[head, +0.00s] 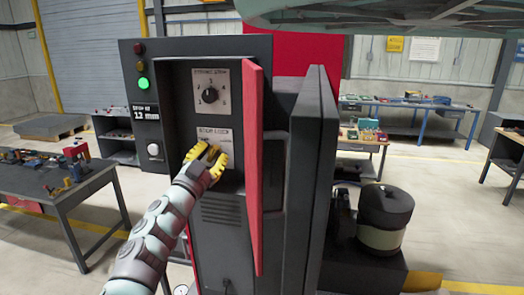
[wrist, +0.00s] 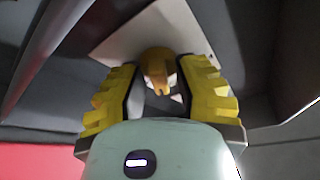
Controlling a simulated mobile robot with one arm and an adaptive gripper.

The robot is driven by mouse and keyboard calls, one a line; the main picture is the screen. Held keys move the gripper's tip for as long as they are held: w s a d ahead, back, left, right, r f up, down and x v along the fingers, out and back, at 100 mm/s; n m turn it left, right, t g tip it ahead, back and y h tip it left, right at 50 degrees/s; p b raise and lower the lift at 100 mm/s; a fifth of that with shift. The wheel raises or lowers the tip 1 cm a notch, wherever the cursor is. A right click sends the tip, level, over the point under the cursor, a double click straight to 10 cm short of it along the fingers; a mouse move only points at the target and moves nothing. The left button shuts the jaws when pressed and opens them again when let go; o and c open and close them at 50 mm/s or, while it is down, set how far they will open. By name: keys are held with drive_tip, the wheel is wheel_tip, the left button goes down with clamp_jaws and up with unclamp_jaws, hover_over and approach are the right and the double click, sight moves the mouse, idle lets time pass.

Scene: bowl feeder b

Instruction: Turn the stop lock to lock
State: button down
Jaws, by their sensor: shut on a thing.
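The stop lock plate (head: 215,133) is a pale square panel on the dark cabinet front, below the upper dial plate. My gripper (head: 207,153) is at this plate and covers most of it, so the knob's marks are hidden in the head view. In the wrist view, the stop lock knob (wrist: 158,66) is yellow-orange and sits between the two yellow fingers of my gripper (wrist: 160,78). The fingers are shut around it. The pale plate (wrist: 120,38) shows behind it, tilted in the picture. I cannot read which position the knob points to.
The upper plate has a black dial (head: 210,95). A red open door (head: 254,170) stands just right of my gripper. A workbench (head: 75,185) with tools is at left.

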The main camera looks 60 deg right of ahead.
drive_tip(key=shift+m+g+y, duration=0.3)
drive_tip(key=shift+m+g, duration=0.7)
drive_tip(key=shift+m, duration=1.3)
drive_tip(key=shift+s+r, duration=0.1)
drive_tip(key=c, duration=1)
unclamp_jaws()
drive_tip(key=shift+d+m, duration=0.1)
drive_tip(key=shift+m, duration=0.2)
drive_tip(key=shift+a, duration=0.35)
drive_tip(key=v, duration=1.1)
drive_tip(key=shift+a, duration=0.25)
